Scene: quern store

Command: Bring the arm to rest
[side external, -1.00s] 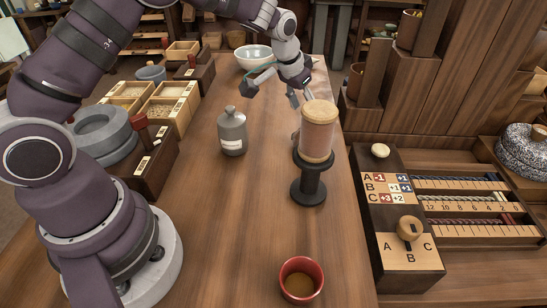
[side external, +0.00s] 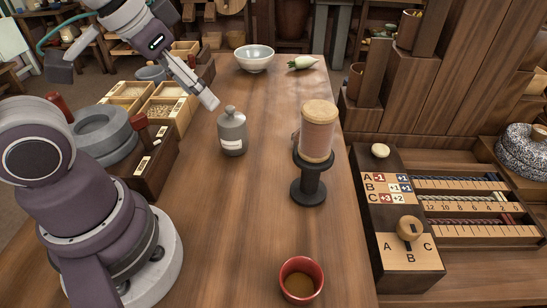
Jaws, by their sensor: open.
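My gripper (side external: 134,82) is in the upper left of the side external view, raised above the left side of the table. Its fingers are spread wide with nothing between them. One finger reaches down toward the grey stoppered bottle (side external: 232,132) but looks apart from it. The other finger is at the far left. Part of my arm and the gripper's top are cut off by the frame edge.
A lidded jar (side external: 317,135) stands on a black stand (side external: 308,187) at the table's right. A red cup (side external: 301,280) is in front. A white bowl (side external: 254,58) and a white radish (side external: 302,62) are at the back. Divided wooden boxes (side external: 160,116) lie left.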

